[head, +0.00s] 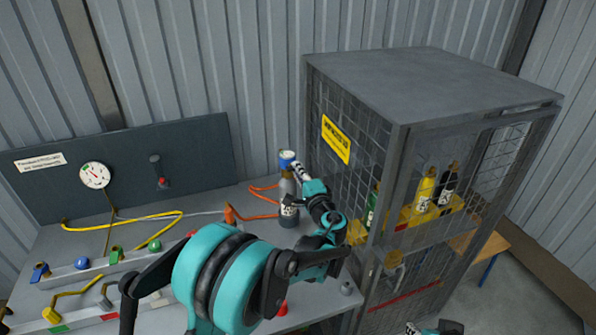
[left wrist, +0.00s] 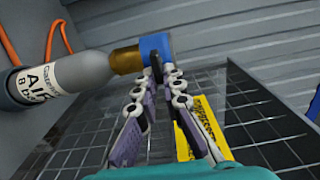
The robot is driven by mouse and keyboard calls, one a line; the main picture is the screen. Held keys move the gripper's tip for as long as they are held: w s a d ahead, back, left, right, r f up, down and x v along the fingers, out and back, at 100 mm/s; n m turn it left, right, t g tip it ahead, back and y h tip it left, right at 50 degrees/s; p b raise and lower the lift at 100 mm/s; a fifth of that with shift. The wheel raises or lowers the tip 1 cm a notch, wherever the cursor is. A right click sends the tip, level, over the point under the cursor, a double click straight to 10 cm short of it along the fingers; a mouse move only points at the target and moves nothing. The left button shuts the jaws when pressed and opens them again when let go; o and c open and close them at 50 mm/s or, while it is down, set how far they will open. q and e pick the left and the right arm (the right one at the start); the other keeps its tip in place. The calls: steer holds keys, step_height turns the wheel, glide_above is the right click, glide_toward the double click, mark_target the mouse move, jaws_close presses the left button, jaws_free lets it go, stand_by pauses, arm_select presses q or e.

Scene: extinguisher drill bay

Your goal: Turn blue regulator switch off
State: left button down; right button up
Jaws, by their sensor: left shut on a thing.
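A grey gas cylinder (head: 288,212) with a white label stands upright at the right end of the bench, beside the mesh cabinet. Its blue regulator (head: 287,158) sits on top. In the left wrist view the cylinder (left wrist: 80,72), its brass neck and the blue regulator (left wrist: 156,46) lie across the upper left. A thin dark lever (left wrist: 156,66) comes from the regulator down between my fingertips. My left gripper (head: 297,168) is shut on this switch lever, its fingers (left wrist: 156,74) close against the regulator. My right gripper (head: 430,329) shows only partly at the bottom edge.
The mesh cabinet (head: 390,140), with a yellow sign and several bottles, stands just right of the cylinder. The bench holds orange and yellow hoses, a gauge (head: 95,175) on a dark panel (head: 130,165), and coloured valves at the left. My left arm covers the bench's front middle.

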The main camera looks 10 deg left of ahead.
arm_select(q)
steer(key=c, duration=1.6)
jaws_free()
steer(key=shift+c, duration=0.2)
steer(key=shift+s, duration=0.1)
steer(key=v, duration=1.1)
steer(key=shift+s+d, duration=0.25)
steer(key=shift+s, duration=0.05)
steer(key=s+a+f+n+g+h, duration=0.2)
steer(key=s+a+n+g, duration=0.2)
steer(key=s+a, duration=0.35)
steer(key=s+d+f+n+g+h, duration=0.1)
steer(key=s+f+n+g+h, duration=0.1)
steer(key=s, duration=0.7)
steer(key=s+d+f+n+g+h, duration=0.1)
steer(key=s+f+n+h, duration=0.4)
steer(key=s, duration=0.5)
steer(key=shift+s+g+h, duration=0.15)
steer(key=shift+g+h, duration=0.25)
steer(key=shift+h, duration=0.1)
